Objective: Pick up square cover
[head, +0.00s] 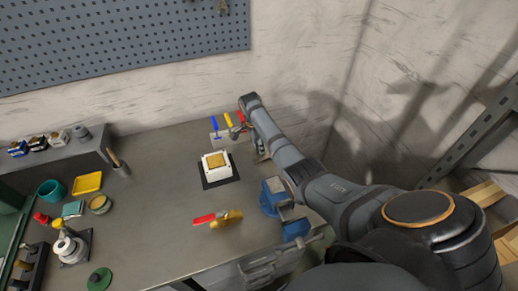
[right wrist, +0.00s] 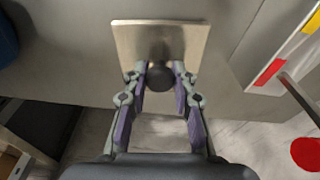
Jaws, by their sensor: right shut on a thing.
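The square cover (right wrist: 185,38) is a flat grey metal plate with a round dark knob at its middle. It shows at the top centre of the right wrist view. My right gripper (right wrist: 160,82) is shut on the knob, with one finger on each side of it. I cannot tell whether the plate touches the bench top. In the head view my right arm reaches over the right end of the bench, and its gripper is mostly hidden behind the arm. My left gripper is not in view.
A white square box (head: 205,172) with a tan top sits on a black mat on the bench (head: 160,210). A blue vise (head: 272,197) and a red-handled tool (head: 204,219) lie nearer. Coloured handles (head: 215,123) stand at the back. Several small parts crowd the left.

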